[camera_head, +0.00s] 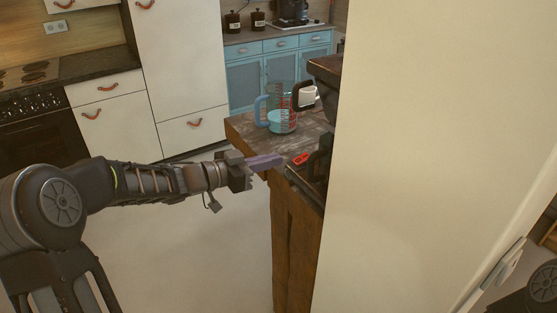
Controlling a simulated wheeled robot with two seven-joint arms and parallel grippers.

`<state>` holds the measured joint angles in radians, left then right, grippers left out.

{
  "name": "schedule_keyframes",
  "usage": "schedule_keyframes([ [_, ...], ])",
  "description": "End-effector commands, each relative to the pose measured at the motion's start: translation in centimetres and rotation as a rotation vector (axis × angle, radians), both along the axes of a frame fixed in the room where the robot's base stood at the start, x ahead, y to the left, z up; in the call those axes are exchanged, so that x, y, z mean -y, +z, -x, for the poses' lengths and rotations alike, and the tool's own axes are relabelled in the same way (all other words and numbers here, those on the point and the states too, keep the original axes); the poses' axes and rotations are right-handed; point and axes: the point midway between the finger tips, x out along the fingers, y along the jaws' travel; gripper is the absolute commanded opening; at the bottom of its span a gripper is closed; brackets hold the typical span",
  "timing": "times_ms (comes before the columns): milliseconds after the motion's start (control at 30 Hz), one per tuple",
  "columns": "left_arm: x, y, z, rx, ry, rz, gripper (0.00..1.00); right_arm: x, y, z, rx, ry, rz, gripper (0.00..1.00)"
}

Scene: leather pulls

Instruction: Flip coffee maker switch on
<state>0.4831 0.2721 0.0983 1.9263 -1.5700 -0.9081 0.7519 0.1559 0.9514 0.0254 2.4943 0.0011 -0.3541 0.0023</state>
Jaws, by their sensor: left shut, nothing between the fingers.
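The coffee maker (322,75) is dark and stands on a wooden counter (245,128). A tall cream panel hides most of it, so only its left edge shows. A small red part (301,158), which looks like its switch, shows low at its front; I cannot tell its position. My left gripper (278,160) is shut and empty, with its purple fingers pointing right at the counter's front edge. The fingertips are just left of the red part, seemingly a small gap away. My right gripper is out of view.
A glass measuring jug (283,118) with a blue handle stands on the counter behind my left gripper. The cream panel (410,150) blocks the right side. White cabinets (105,100) and blue cabinets (262,75) are farther back. The floor at left is clear.

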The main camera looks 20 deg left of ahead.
Motion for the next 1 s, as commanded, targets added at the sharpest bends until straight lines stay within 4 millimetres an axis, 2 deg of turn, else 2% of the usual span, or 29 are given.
schedule_keyframes([
  [267, 0.0, 0.0, 0.0, 0.002, 0.0, 0.001, 0.0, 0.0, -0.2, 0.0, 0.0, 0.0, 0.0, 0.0],
  [433, -0.6, 0.7, 0.8, 0.024, 0.001, 0.012, 0.0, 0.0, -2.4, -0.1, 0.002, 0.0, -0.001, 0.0],
  [633, -1.4, 3.0, 2.6, 0.056, -0.001, 0.042, 0.0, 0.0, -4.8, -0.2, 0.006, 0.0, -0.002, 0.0],
  [767, -1.6, 3.8, 3.0, 0.06, -0.002, 0.051, 0.0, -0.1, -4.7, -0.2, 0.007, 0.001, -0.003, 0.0],
  [1000, -1.6, 3.8, 2.9, 0.059, -0.001, 0.051, 0.0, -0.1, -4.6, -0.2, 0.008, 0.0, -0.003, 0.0],
])
